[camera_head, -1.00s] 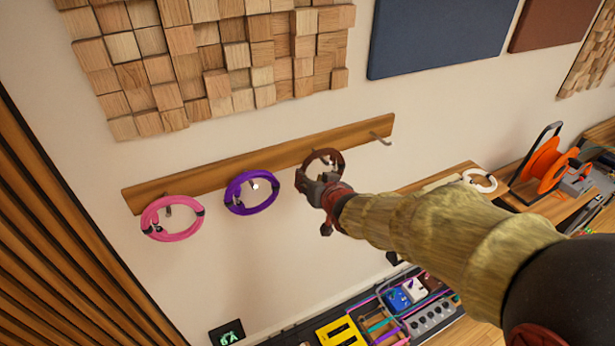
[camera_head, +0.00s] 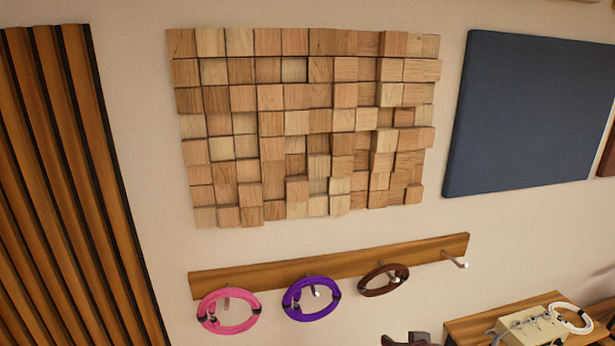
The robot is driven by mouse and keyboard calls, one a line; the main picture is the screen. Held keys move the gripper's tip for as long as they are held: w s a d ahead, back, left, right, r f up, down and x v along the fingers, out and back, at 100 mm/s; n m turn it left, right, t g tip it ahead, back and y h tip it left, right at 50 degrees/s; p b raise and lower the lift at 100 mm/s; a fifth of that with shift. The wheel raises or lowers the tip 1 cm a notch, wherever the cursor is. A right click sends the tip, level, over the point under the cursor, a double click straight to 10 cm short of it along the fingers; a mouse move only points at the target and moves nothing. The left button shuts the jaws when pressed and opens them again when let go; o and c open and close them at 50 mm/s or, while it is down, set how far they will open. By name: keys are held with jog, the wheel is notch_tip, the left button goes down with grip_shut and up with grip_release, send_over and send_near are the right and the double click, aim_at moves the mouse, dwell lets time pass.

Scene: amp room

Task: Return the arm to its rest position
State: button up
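Only a small dark red-brown piece of my gripper (camera_head: 406,340) shows at the bottom edge, below the wall rack. The rest of my gripper and my arm are out of view, so I cannot see whether the fingers are open or shut. A brown cable coil (camera_head: 372,292) hangs on the third peg of the wooden rack (camera_head: 260,273), above and apart from the visible piece of my gripper.
A pink coil (camera_head: 228,331) and a purple coil (camera_head: 312,317) hang on the rack's left pegs. The rightmost peg (camera_head: 455,260) is bare. A wooden shelf (camera_head: 467,326) at lower right holds a cream box (camera_head: 530,330) and a white coil (camera_head: 571,329). A wood-block panel (camera_head: 310,125) is above.

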jog(key=s+a+f+g+b, duration=0.1)
jog(key=s+f+b, duration=0.5)
jog(key=s+b, duration=0.3)
jog(key=s+a+f+n+g+b, duration=0.1)
jog(key=s+a+f+g+b, duration=0.1)
jog(key=s+f+b, duration=0.4)
jog(key=s+b, duration=0.4)
jog(key=shift+y+b, duration=0.4)
jog(key=shift+d, duration=0.1)
jog(key=shift+c, duration=1.1)
dwell(2.2)
